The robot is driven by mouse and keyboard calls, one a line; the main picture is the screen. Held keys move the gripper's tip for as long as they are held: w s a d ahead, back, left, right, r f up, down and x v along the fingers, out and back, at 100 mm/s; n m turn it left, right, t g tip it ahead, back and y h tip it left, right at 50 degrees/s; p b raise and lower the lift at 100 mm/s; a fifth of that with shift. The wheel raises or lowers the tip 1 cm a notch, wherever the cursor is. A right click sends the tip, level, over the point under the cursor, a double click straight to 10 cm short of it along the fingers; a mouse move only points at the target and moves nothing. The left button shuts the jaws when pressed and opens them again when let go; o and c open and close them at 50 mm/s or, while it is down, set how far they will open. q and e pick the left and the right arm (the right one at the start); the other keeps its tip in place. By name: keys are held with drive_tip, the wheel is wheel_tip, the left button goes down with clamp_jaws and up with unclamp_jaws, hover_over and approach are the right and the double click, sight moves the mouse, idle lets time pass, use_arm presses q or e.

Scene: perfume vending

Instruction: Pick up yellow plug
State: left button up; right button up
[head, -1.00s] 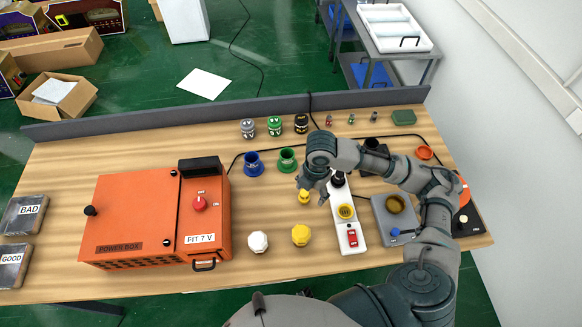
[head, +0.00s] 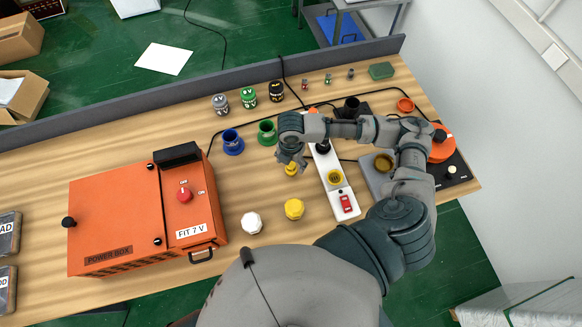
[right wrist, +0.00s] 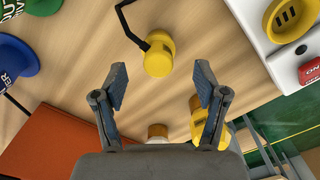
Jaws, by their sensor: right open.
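The yellow plug (head: 291,169) stands on the wooden table, left of the white power strip, and is partly covered by my right gripper in the head view. In the right wrist view the yellow plug (right wrist: 158,58), with a black bent cord or prong at its side, lies ahead of and between the open fingers, apart from them. My right gripper (head: 293,160) is above and beside it, open and empty; its two fingers also show in the wrist view (right wrist: 160,85). My left gripper is out of view.
A white strip (head: 337,190) with a yellow socket and red switch is right of the plug. A yellow knob (head: 294,209) and a white knob (head: 251,223) stand nearer. Blue (head: 232,142) and green (head: 267,132) cups are behind left. The orange power box (head: 120,215) is left.

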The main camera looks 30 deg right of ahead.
sight(291, 169)
drive_tip(key=f, duration=0.5)
drive_tip(key=shift+w+d+f, duration=0.15)
drive_tip(key=shift+w+f, duration=0.05)
drive_tip(key=shift+f, duration=0.1)
drive_tip(key=c, duration=1.3)
